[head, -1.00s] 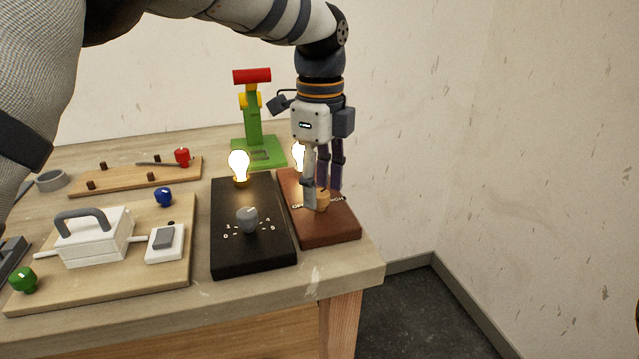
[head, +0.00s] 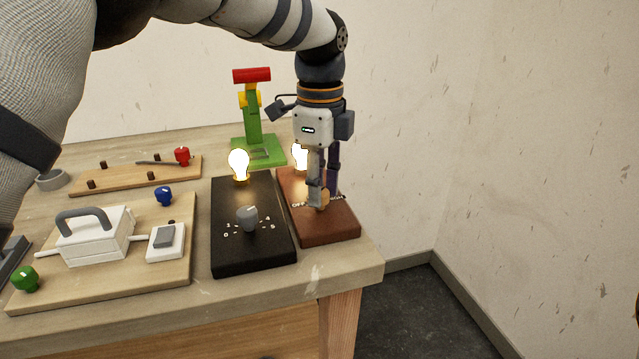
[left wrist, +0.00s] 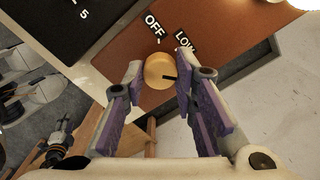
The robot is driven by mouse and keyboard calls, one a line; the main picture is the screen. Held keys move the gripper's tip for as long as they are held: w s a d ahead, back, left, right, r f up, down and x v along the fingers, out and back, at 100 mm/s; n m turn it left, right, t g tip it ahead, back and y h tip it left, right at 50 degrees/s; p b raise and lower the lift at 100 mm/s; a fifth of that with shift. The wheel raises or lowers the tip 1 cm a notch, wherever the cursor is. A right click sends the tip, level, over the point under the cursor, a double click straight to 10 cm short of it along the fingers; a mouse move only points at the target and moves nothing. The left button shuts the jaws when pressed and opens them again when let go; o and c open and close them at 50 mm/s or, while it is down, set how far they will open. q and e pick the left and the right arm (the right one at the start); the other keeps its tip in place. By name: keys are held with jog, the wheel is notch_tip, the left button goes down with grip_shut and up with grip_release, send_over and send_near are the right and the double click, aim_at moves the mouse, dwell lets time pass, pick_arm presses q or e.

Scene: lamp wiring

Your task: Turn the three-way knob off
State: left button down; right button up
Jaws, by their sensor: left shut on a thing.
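The three-way knob (left wrist: 159,71) is a round light-wood knob on the brown board (head: 325,233) at the right end of the table. In the left wrist view its dark pointer mark points right, and white labels OFF and LOW stand above it. The lit bulb (head: 299,156) stands at the back of the same board. My left gripper (head: 324,203) points down at the knob, with one finger on each side, shut on it. In the head view the fingers partly hide the knob (head: 325,198). My right gripper is not in view.
A black board (head: 252,262) with a grey dial (head: 247,218) and a lit bulb (head: 239,164) lies close to the left. A green stand (head: 258,150) with a red top is behind. The table's right edge is close to the brown board.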

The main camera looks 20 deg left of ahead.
pick_arm(q)
jog(key=n, duration=0.4)
jog(key=shift+r+p, duration=0.1)
jog(key=shift+p, duration=0.25)
jog(key=n, duration=0.5)
jog(key=shift+n, duration=0.3)
jog(key=n, duration=0.5)
jog(key=shift+n, duration=0.3)
jog(key=n, duration=0.5)
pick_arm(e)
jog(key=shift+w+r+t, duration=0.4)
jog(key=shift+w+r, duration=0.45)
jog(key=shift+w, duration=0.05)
pick_arm(q)
jog(key=shift+n, duration=0.4)
jog(key=c, duration=1.3)
grip_release()
